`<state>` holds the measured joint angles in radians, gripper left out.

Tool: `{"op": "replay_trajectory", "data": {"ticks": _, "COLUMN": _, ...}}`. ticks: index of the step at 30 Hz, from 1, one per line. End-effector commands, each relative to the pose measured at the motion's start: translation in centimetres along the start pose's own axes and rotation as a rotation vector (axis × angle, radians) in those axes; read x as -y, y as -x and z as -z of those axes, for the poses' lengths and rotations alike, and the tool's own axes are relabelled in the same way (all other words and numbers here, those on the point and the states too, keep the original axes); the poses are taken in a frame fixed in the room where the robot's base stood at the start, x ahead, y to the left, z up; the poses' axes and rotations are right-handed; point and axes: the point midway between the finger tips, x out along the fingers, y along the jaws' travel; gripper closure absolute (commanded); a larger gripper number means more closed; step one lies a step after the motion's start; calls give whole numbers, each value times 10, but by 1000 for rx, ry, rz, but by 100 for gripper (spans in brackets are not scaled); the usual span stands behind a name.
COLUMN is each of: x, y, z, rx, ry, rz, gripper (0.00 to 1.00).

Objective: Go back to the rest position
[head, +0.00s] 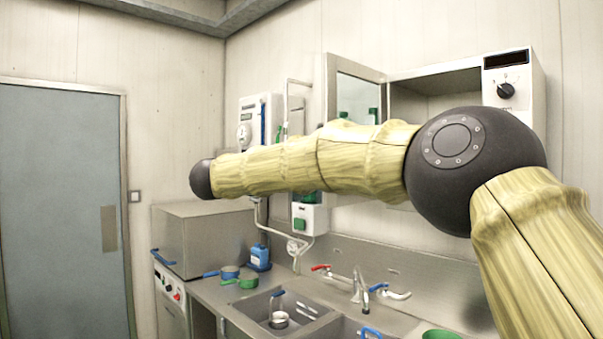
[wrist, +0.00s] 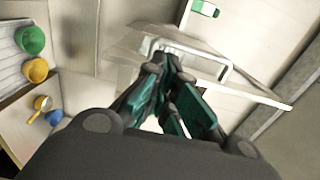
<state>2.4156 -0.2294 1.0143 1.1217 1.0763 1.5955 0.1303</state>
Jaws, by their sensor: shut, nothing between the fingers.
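My gripper (wrist: 172,65) shows in the wrist view, with dark teal fingers drawn together and nothing between them. It is in front of a clear panel with a pale metal loop handle (wrist: 222,62). I cannot tell whether the fingers touch the panel or the handle. In the head view my arm stretches across the picture from lower right to the middle left, held above the sink counter. The fingers cannot be made out clearly there.
A microwave-like unit (head: 515,82) with an open door (head: 357,95) is on the wall behind my arm. Below are the sink (head: 262,305), a faucet (head: 360,288), a blue bottle (head: 259,257) and small pans (head: 240,281). A blue-grey door (head: 62,200) stands at left.

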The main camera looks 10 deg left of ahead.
Motion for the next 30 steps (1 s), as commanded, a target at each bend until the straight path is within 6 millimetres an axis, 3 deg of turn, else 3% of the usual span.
{"op": "replay_trajectory", "data": {"ticks": 17, "x": -1, "y": 3, "z": -3, "rx": -3, "ry": 0, "rz": 0, "gripper": 100}}
{"op": "replay_trajectory", "data": {"ticks": 30, "x": -2, "y": -24, "z": 24, "rx": 14, "ry": -1, "rz": 0, "gripper": 100}}
